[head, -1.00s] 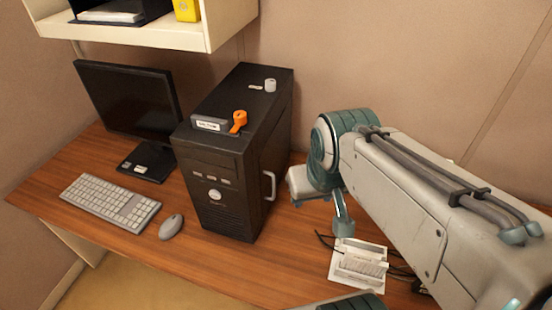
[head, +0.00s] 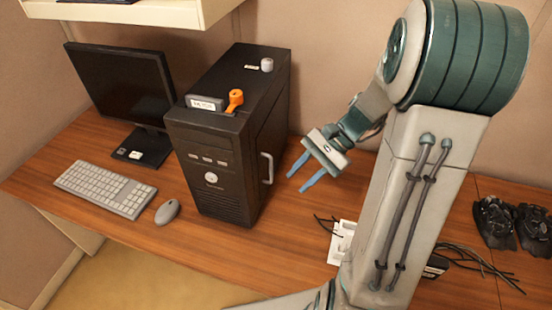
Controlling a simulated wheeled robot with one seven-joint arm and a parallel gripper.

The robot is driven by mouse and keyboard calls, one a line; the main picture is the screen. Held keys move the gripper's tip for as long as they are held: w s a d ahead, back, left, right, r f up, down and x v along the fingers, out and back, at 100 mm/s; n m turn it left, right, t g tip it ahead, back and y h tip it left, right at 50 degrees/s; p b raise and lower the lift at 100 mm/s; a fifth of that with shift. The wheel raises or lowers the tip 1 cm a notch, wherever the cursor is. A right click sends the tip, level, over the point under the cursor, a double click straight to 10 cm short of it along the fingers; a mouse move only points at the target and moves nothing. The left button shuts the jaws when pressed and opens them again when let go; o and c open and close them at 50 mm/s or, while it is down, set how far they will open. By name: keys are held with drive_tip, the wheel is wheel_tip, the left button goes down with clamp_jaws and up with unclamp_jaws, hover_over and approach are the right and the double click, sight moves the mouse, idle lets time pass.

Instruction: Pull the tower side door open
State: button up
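The black computer tower (head: 215,150) stands upright on the wooden desk in the head view. Its side door (head: 273,140) is the right-hand face, and it looks closed, flush with the case. A light grey bar handle (head: 267,168) stands upright near the door's front edge. An orange key-like lever (head: 235,99) and a grey knob (head: 267,65) sit on top of the tower. My gripper (head: 305,177) is to the right of the handle, apart from it. Its two blue fingers are spread and empty, pointing down and left.
A monitor (head: 121,90), keyboard (head: 105,189) and mouse (head: 167,212) stand left of the tower. A white item (head: 342,240), partly hidden by my arm, and cables (head: 480,262) lie to the right. Dark objects (head: 513,223) lie far right. A shelf (head: 150,12) overhangs the monitor.

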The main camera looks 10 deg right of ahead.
drive_tip(key=w+d+f+m+t+y+b, duration=0.2)
drive_tip(key=w+d+f+m+t+y, duration=0.6)
drive_tip(key=d+f+m, duration=0.25)
drive_tip(key=p+x, duration=0.4)
drive_tip(key=x, duration=0.9)
drive_tip(key=shift+a+r, duration=0.2)
drive_tip(key=shift+a, duration=0.2)
clamp_jaws()
